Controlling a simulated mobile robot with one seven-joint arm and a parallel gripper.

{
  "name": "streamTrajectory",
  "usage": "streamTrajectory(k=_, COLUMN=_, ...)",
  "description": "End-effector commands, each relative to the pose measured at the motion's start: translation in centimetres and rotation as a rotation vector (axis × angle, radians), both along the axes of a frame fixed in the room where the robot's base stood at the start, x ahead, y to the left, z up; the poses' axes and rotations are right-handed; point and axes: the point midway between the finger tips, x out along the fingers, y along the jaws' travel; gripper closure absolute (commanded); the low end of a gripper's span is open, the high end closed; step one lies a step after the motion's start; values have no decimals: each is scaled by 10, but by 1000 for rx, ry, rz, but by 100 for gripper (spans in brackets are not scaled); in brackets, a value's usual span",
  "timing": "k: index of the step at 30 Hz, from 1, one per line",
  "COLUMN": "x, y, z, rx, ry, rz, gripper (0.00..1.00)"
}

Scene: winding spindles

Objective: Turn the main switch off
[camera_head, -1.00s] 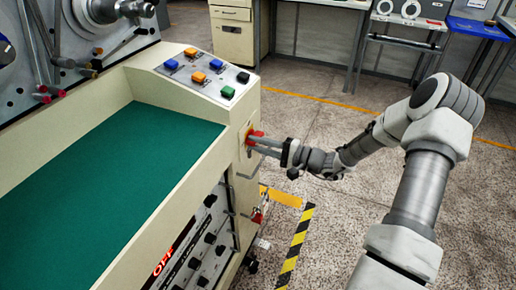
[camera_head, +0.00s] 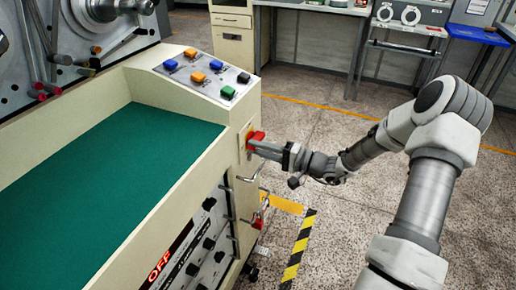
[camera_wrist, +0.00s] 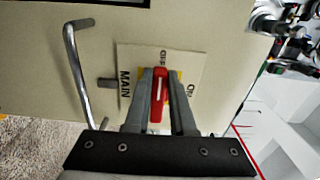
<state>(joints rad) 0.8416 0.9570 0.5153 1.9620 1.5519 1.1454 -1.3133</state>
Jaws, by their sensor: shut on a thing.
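The main switch has a red handle (camera_wrist: 157,97) on a yellow and cream plate marked MAIN (camera_wrist: 126,82), seen in the wrist view. In the head view the red handle (camera_head: 257,136) sits on the end wall of the cream machine, below the button panel. My gripper (camera_wrist: 160,78) is shut on the red handle, one finger on each side of it. In the head view my gripper (camera_head: 257,146) reaches the switch from the right. The fingers hide part of the plate. A display (camera_head: 160,265) on the machine's front reads OFF in red.
A metal bar handle (camera_wrist: 78,75) stands out beside the switch plate. A panel with several coloured buttons (camera_head: 205,72) is on top of the machine. A green work surface (camera_head: 105,185) lies to the left.

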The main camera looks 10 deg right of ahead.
Motion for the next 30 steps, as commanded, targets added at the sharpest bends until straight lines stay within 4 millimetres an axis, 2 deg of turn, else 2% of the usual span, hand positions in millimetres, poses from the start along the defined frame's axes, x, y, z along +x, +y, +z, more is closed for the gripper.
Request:
streamTrajectory(k=1, x=0, y=-1, z=-1, rx=-3, ry=0, rz=-1, gripper=72)
streamTrajectory(k=5, x=0, y=-1, z=0, rx=-2, ry=-1, rz=0, gripper=49)
streamTrajectory(k=17, x=-3, y=-6, z=0, rx=-2, ry=0, rz=-1, gripper=48)
streamTrajectory(k=23, x=-23, y=-35, z=1, rx=-2, ry=0, rz=-5, gripper=48)
streamTrajectory(k=30, x=-59, y=-84, z=1, rx=-2, ry=0, rz=-5, gripper=48)
